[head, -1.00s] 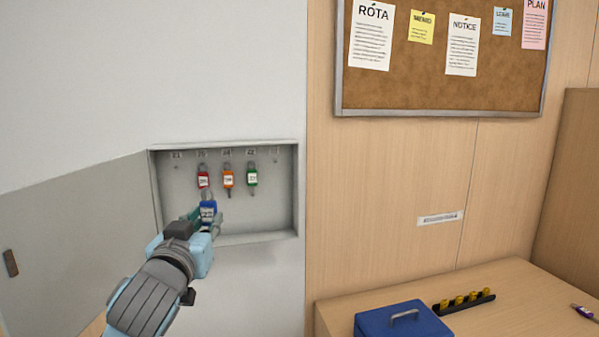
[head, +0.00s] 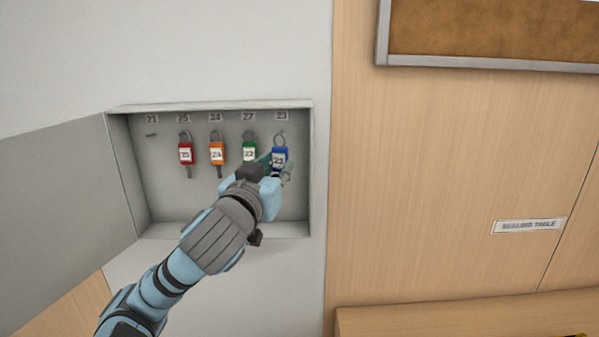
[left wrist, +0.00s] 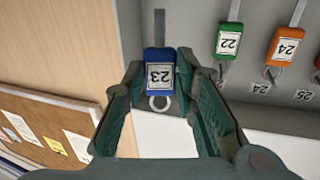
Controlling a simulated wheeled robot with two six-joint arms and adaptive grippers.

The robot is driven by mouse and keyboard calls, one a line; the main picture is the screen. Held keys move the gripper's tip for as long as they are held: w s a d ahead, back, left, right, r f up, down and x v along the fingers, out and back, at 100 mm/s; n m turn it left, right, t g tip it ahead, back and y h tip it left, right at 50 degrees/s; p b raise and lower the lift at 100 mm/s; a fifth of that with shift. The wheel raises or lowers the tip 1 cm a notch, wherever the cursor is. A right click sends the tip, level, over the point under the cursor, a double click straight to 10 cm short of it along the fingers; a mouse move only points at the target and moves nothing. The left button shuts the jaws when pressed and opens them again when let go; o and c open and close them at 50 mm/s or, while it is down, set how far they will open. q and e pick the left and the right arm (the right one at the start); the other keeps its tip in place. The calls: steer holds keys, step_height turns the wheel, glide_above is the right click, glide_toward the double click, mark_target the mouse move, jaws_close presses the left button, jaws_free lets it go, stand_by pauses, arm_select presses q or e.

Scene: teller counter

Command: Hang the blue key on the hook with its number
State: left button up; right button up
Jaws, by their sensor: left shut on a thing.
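The blue key (head: 280,157), its tag reading 23 in the left wrist view (left wrist: 159,76), is between the fingers of my left gripper (head: 273,171). The gripper is shut on the tag. The key is upright, ring up, in front of the right end of the key cabinet (head: 170,218). Its ring (head: 281,141) shows just below the 23 label (head: 281,116) and its hook. I cannot tell whether the ring is around the hook or only in front of it. My right gripper is not in view.
Red (head: 185,154), orange (head: 217,154) and green (head: 249,152) keys hang left of the blue one, the green close to my gripper. The hook under 21 (head: 151,135) is bare. The cabinet's right wall (head: 308,175) is close by; its door (head: 60,190) stands open left.

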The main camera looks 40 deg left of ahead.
arm_select(q)
steer(key=w+a, duration=0.2)
steer(key=shift+a+r+b, duration=0.2)
steer(key=shift+a+b, duration=0.15)
steer(key=shift+a, duration=0.05)
steer(key=w, duration=0.1)
steer(key=w+f, duration=0.1)
steer(key=w, duration=0.1)
steer(key=w+a, duration=0.1)
steer(key=shift+w+f, duration=0.25)
steer(key=shift+w, duration=0.15)
jaws_close()
steer(key=shift+a+r, duration=0.1)
steer(key=shift+a, duration=0.05)
steer(key=shift+w+a, duration=0.2)
steer(key=shift+a, duration=0.6)
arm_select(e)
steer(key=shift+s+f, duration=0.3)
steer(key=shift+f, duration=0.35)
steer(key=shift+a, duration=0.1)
